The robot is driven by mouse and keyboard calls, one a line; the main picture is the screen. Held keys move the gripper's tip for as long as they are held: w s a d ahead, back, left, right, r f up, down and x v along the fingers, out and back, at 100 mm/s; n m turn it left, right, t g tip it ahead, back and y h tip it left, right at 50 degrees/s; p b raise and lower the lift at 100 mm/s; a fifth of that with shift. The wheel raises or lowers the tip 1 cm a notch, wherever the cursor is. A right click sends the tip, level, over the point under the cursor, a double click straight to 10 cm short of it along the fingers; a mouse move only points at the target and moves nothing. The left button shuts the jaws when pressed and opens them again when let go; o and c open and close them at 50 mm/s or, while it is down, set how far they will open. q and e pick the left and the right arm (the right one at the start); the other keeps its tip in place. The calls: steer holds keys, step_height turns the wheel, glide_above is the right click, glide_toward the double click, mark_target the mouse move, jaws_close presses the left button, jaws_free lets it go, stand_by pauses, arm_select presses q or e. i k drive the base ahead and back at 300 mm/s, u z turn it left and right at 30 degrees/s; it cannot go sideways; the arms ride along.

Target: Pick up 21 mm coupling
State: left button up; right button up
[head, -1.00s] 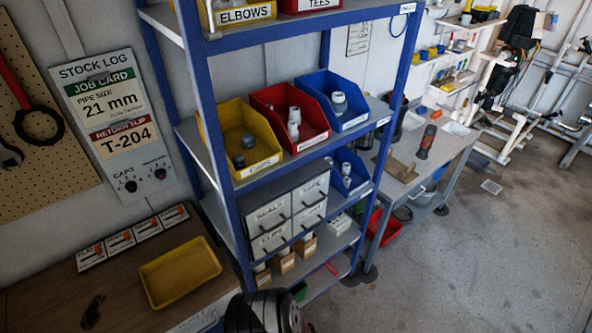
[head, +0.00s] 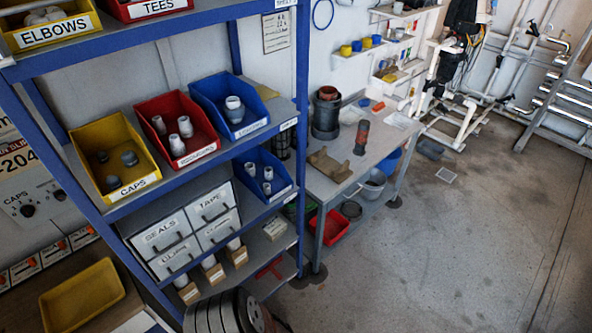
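On the blue-framed shelf are a yellow bin labelled CAPS (head: 115,188) with several dark caps (head: 129,158), a red bin (head: 178,160) with several white fittings (head: 185,126), and a blue bin (head: 250,127) with a white fitting (head: 235,109). A smaller blue bin (head: 274,194) on the shelf below holds several small white fittings (head: 268,173). The labels of the red and blue bins are too small to read surely, so I cannot tell which fitting is the 21 mm coupling. Neither gripper's fingers show; only a dark ribbed part of mine is at the bottom edge.
Bins marked ELBOWS (head: 52,32) and TEES (head: 150,8) sit on the upper shelf. Drawers (head: 188,230) stand below. A yellow tray (head: 83,297) lies on the bench at left. A workbench (head: 375,150) stands behind the shelf; the floor (head: 450,260) at right is open.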

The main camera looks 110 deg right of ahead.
mark_target(268, 189)
steer(key=k, duration=1.9)
steer(key=z, duration=2.3)
